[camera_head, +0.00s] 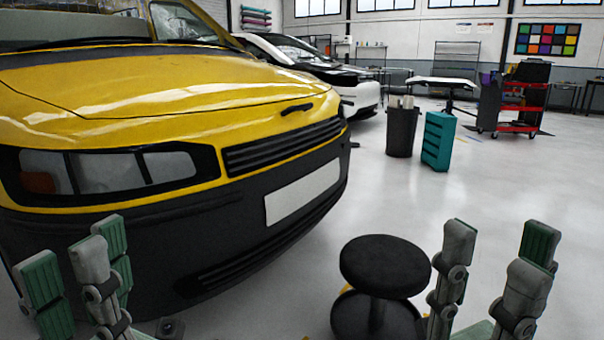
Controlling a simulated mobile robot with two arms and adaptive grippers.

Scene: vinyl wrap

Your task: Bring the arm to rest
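My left gripper (82,275) is at the bottom left, in front of the yellow van's dark bumper. Its green-padded grey fingers stand upright and spread, with nothing seen between them. My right gripper (490,275) is at the bottom right, beside the black stool. Its fingers are also spread apart, with only floor seen between them. Both arms behind the grippers are mostly out of the picture.
The yellow van (170,90) fills the left side. A round black stool (385,265) stands between the grippers, nearer the right one. A dark bin (402,132), teal case (438,140) and red tool cart (522,107) stand further back. The floor at right is clear.

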